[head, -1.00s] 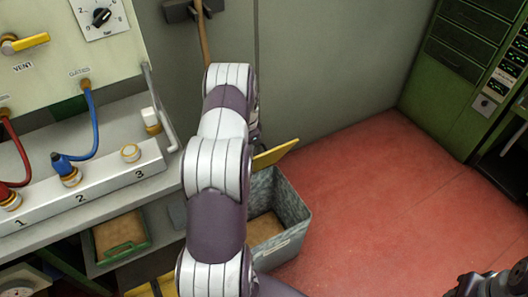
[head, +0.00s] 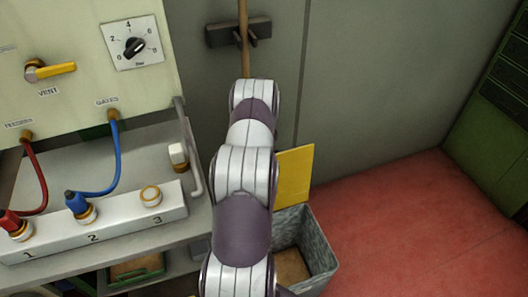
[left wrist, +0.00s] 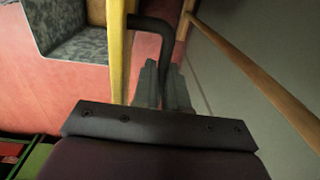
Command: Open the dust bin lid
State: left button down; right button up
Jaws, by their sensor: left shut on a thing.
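The dust bin (head: 315,243) is a grey speckled box on the red floor, with its opening showing. Its yellow lid (head: 294,177) stands roughly upright at the bin's back edge. In the left wrist view the lid (left wrist: 119,50) appears edge-on, with a bent black handle (left wrist: 158,25) on it and the bin (left wrist: 75,38) to the left. My left gripper (left wrist: 165,78) is shut on the handle. In the head view my left arm hides the gripper, the handle and part of the bin and lid. My right gripper is not in view.
A bench with a numbered white block (head: 95,225), hoses and a gauge panel (head: 75,65) stands left of my arm. A grey wall (head: 370,90) is behind the bin. A wooden pole (left wrist: 250,70) runs near my left gripper. Red floor to the right is clear.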

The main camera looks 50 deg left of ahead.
pick_arm(q)
jog(key=shift+w+a+r, duration=0.2)
jog(key=shift+a, duration=0.3)
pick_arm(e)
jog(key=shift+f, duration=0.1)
pick_arm(q)
jog(key=c, duration=1.2)
grip_release()
jog(key=shift+a+f, duration=0.15)
jog(key=shift+a, duration=0.05)
jog(key=shift+o, duration=0.2)
jog(key=shift+f, duration=0.15)
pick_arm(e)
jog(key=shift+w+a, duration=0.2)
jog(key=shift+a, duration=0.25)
pick_arm(q)
notch_tip(320, 180, up, 13)
jog(key=p, duration=0.1)
jog(key=shift+d, duration=0.4)
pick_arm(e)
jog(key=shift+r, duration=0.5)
pick_arm(q)
jog(key=shift+s+f, duration=0.1)
jog(key=shift+f, duration=0.05)
